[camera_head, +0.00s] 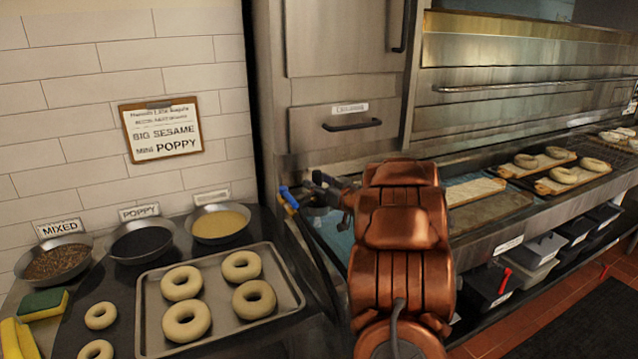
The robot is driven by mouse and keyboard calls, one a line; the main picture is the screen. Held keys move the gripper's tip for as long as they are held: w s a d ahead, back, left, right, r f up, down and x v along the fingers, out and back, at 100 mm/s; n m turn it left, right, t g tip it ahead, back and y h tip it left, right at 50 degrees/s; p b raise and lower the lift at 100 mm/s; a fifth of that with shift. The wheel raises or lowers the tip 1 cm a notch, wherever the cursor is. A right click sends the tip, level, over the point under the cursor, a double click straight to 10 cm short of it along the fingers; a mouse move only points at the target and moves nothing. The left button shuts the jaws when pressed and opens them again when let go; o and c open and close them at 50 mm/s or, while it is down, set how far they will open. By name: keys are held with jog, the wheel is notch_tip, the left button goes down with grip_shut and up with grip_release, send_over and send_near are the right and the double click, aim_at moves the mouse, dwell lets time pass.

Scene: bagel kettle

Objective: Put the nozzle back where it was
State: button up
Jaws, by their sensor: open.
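A small blue and orange piece that looks like the nozzle (288,197) is at the right edge of the dark counter, by the steel front. My copper-coloured arm reaches in from the bottom right. My gripper (318,187) is open just right of the nozzle, at about the same height in the picture. The gripper is small and partly hidden by my arm, so I cannot tell whether its fingers touch the nozzle. A dark hose-like line runs down from near the nozzle along the counter edge.
A metal tray (148,320) with several raw bagels sits on the dark counter (75,338). Bowls of mixed topping (56,262), poppy (140,241) and sesame (221,224) stand behind it. A sponge (43,304) lies left. Baked bagels on boards (566,178) are at right.

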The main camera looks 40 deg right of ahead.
jog(key=shift+f+b, duration=0.1)
jog(key=shift+b, duration=0.45)
jog(key=s+a+b, duration=0.1)
jog(key=s, duration=0.6)
jog(key=shift+s+a, duration=0.15)
jog(key=shift+s, duration=0.2)
jog(key=shift+f, duration=0.1)
